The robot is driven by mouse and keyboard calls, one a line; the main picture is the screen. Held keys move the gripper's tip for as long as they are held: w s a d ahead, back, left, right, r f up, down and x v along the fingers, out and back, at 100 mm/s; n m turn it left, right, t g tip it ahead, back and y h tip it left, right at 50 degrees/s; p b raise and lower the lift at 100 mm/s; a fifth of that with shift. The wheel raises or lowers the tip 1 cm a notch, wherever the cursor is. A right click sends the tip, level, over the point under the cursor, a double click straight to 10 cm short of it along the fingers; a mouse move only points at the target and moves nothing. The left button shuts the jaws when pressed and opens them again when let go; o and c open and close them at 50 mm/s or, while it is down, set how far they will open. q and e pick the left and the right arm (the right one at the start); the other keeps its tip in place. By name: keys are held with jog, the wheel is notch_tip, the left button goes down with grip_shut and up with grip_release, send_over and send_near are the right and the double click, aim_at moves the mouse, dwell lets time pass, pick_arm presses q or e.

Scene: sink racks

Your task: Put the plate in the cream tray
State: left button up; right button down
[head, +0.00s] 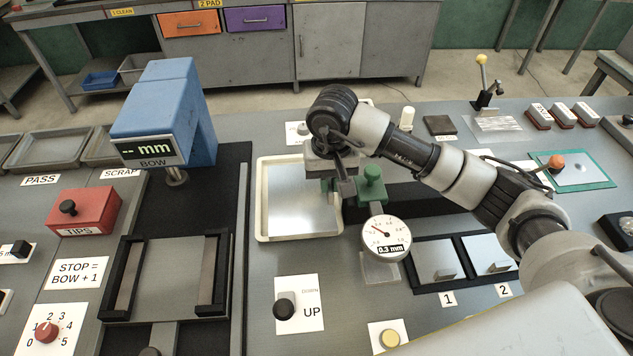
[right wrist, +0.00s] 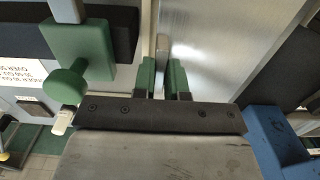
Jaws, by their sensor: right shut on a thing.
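The plate (head: 290,200) is a shiny bare metal sheet. In the head view it lies within the outline of the cream tray (head: 262,237), left of the green-topped dial gauge. My right gripper (head: 332,186) is at the plate's right edge. In the right wrist view its green fingers (right wrist: 162,78) are shut on a small grey tab at the edge of the plate (right wrist: 215,45). The tray's pale rim (right wrist: 145,30) runs close beside the fingers. I cannot tell whether the plate rests on the tray floor or hangs just above it. My left gripper is out of view.
The dial gauge (head: 386,238) stands right of the tray, close to my right gripper. A blue BOW gauge (head: 165,115) and a black fixture (head: 216,285) are on the left. Two plates with tabs sit in a black holder (head: 462,262). An UP knob (head: 285,308) is in front.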

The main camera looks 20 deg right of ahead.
jog(key=w+f, duration=0.1)
jog(key=w, duration=0.1)
jog(key=w+f, duration=0.1)
jog(key=w, duration=0.1)
jog(key=w+f+p, duration=0.1)
jog(key=w, duration=0.1)
jog(key=shift+w+d+f, duration=0.1)
jog(key=shift+d+f, duration=0.2)
notch_tip(320, 180, down, 4)
jog(key=shift+r+p, duration=0.15)
jog(key=shift+p, duration=0.55)
jog(key=shift+f, duration=0.2)
jog(key=shift+f+b, duration=0.2)
jog(key=shift+b, duration=0.1)
jog(key=c, duration=1.2)
grip_release()
jog(key=shift+w, duration=0.1)
jog(key=shift+o, duration=0.2)
jog(key=shift+r, duration=0.1)
